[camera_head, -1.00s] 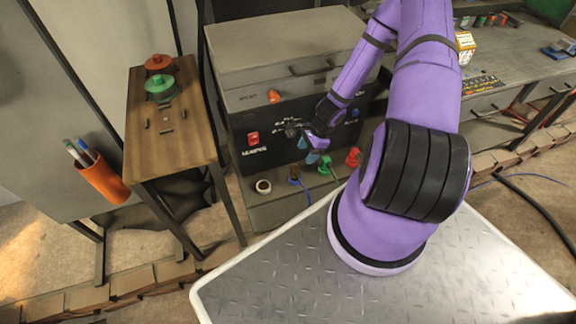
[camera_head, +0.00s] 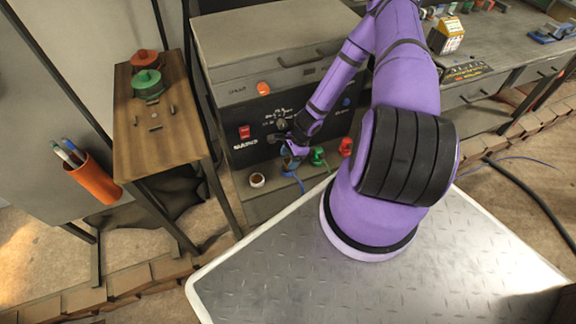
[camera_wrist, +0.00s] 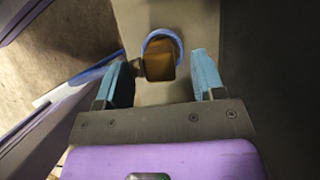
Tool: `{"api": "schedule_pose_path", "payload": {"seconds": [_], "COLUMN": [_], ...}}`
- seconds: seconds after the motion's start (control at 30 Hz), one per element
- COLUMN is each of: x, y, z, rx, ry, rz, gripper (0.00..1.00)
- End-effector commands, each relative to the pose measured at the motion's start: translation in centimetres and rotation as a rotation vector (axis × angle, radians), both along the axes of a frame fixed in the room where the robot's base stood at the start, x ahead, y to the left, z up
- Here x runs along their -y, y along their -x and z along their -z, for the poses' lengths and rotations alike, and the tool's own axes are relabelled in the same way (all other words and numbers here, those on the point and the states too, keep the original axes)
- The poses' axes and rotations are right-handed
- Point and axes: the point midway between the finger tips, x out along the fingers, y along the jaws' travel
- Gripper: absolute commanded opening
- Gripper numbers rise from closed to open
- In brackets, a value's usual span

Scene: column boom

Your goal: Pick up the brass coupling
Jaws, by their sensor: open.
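In the wrist view a brownish, brass-coloured block (camera_wrist: 159,66), which looks like the brass coupling, shows between my fingertips. A blue ring (camera_wrist: 164,35) curves around its far side. My gripper (camera_wrist: 160,68) is open, with one light blue finger on each side of the block. I see a gap on the right; a small dark part shows on the left, and I cannot tell about touch there. In the head view my gripper (camera_head: 291,160) is low in front of the black control box, over the low shelf. I cannot make out the coupling there.
The black control box (camera_head: 240,120) stands close behind my gripper. On the shelf are a blue cable (camera_head: 294,180), a green item (camera_head: 317,156), a red item (camera_head: 346,147) and a pale ring (camera_head: 257,180). A wooden side table (camera_head: 160,145) stands to the left.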

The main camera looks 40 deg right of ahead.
Motion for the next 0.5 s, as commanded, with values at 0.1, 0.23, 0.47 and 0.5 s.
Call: {"api": "schedule_pose_path", "payload": {"seconds": [0.1, 0.23, 0.47, 0.5], "x": [-0.52, -0.68, -0.65, -0.65], "y": [-0.09, -0.13, -0.14, -0.13], "z": [1.05, 1.49, 1.49, 1.49], "rx": [-0.001, -0.001, -0.002, -0.002], "ry": [-0.003, -0.002, -0.001, -0.001], "rz": [-0.001, -0.001, -0.001, -0.001], "gripper": [0.63, 0.63, 0.58, 0.49]}}
